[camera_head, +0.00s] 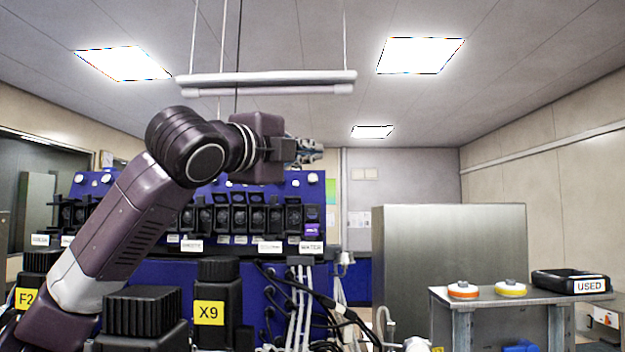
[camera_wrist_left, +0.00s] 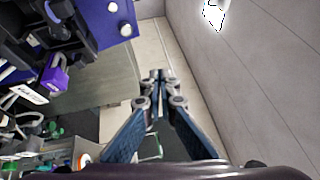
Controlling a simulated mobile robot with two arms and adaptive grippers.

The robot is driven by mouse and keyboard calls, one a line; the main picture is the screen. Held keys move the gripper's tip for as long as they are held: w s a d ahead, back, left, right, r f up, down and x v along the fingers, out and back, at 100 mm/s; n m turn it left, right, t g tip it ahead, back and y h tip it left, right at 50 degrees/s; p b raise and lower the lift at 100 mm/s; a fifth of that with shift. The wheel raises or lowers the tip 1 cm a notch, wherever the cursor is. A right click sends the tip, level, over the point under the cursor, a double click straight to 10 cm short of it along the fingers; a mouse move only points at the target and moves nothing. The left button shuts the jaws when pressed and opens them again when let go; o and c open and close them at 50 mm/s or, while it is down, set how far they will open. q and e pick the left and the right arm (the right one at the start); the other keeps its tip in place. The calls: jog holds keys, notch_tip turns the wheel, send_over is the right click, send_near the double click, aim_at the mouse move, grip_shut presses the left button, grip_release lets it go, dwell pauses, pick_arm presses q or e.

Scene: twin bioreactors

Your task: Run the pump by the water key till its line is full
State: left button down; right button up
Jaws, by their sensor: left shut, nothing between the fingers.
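A row of black pump units (camera_head: 240,217) is mounted along the blue panel. The rightmost one has a purple lock-like piece (camera_head: 312,229) above a white label that seems to read WATER (camera_head: 311,248). The purple piece (camera_wrist_left: 55,80) and a white label (camera_wrist_left: 31,94) also show at the left of the left wrist view. My left gripper (camera_head: 314,151) is above the right end of the row, pointing right, apart from the pumps. In the wrist view its fingertips (camera_wrist_left: 159,76) are together and empty. I cannot tell how full the line is. My right gripper is out of view.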

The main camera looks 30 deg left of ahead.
aim_at(313, 179)
pick_arm(q)
jog(key=w+a, duration=0.1)
jog(key=w, duration=0.1)
jog(key=w+a+f, duration=0.1)
jog(key=w, duration=0.1)
jog(key=w+a, duration=0.1)
jog(key=w, duration=0.1)
jog(key=shift+w+a+f+p, duration=0.15)
jog(key=shift+w+f+p, duration=0.1)
jog(key=shift+f+p, duration=0.15)
jog(key=shift+w+a+f, duration=0.3)
jog(key=shift+w+a, duration=0.05)
jog(key=shift+w, duration=0.3)
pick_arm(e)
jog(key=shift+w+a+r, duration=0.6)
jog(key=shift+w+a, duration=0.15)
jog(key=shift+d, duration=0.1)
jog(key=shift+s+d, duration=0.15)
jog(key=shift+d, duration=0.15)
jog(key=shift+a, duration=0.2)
pick_arm(q)
jog(key=shift+w+p, duration=0.2)
jog(key=shift+p, duration=0.35)
jog(key=shift+w+a+f, duration=0.15)
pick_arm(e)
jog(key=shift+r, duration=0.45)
